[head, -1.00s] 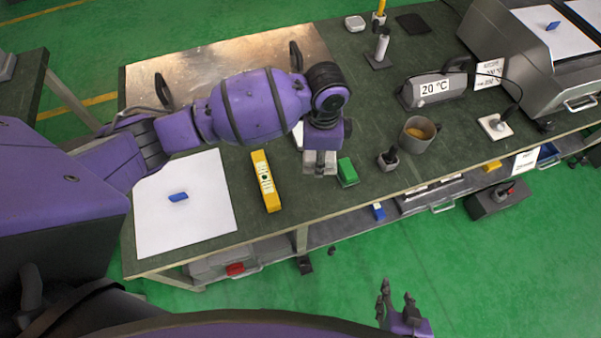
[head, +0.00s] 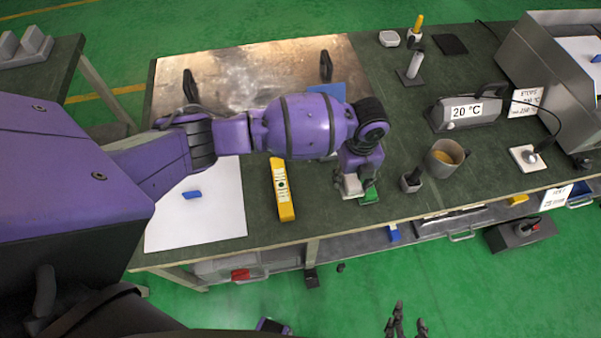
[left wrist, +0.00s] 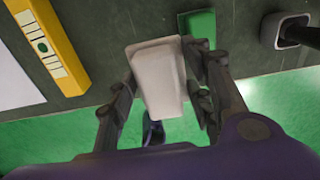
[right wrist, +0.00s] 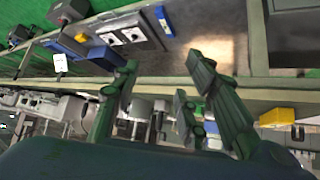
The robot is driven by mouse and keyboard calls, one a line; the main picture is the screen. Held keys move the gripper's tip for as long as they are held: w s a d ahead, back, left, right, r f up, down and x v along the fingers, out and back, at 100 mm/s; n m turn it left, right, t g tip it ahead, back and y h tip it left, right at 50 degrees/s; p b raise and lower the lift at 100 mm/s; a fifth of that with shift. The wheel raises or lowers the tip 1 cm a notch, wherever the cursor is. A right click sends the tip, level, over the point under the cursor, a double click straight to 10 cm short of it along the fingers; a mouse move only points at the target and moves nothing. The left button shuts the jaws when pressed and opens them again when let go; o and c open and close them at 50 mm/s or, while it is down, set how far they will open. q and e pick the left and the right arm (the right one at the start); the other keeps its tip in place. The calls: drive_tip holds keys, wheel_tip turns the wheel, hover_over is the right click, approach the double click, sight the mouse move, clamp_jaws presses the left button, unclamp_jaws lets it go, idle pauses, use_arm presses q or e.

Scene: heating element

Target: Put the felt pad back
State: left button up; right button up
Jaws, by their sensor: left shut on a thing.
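A pale grey-white block, which looks like the felt pad (left wrist: 157,75), is in my left gripper (left wrist: 165,85), one set of fingers on each side. In the head view the pad (head: 352,185) shows under my left wrist, near the table's front edge; the left gripper (head: 356,182) partly hides it. A green block (head: 370,196) lies on the table just right of the pad, partly covered; it also shows in the left wrist view (left wrist: 198,24). Whether pad and table touch I cannot tell. My right gripper (head: 405,322) is open and empty, off the front edge.
A yellow level (head: 283,190) lies left of the pad. A dark-handled tool in a grey holder (head: 411,180) and a mug (head: 444,157) stand to the right. A white sheet (head: 210,220) with a blue piece lies at the left. Drawers and a shelf sit under the front edge.

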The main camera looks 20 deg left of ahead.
use_arm(q)
hover_over(324, 198)
drive_tip(key=d, duration=0.1)
drive_tip(key=f, duration=0.5)
drive_tip(key=shift+w, duration=0.2)
drive_tip(key=shift+s+a+f, duration=0.15)
drive_tip(key=shift+a+f, duration=0.1)
drive_tip(key=shift+f, duration=0.1)
drive_tip(key=shift+s+a+f, duration=0.1)
drive_tip(key=shift+a+f, duration=0.05)
drive_tip(key=shift+f, duration=0.8)
drive_tip(key=shift+a+f, duration=0.1)
drive_tip(key=shift+f, duration=0.8)
use_arm(e)
drive_tip(key=shift+s+f, duration=0.3)
drive_tip(key=shift+s, duration=0.4)
use_arm(q)
drive_tip(key=shift+f, duration=0.1)
drive_tip(key=shift+f, duration=0.15)
drive_tip(key=o, duration=1.1)
use_arm(e)
drive_tip(key=shift+w, duration=0.1)
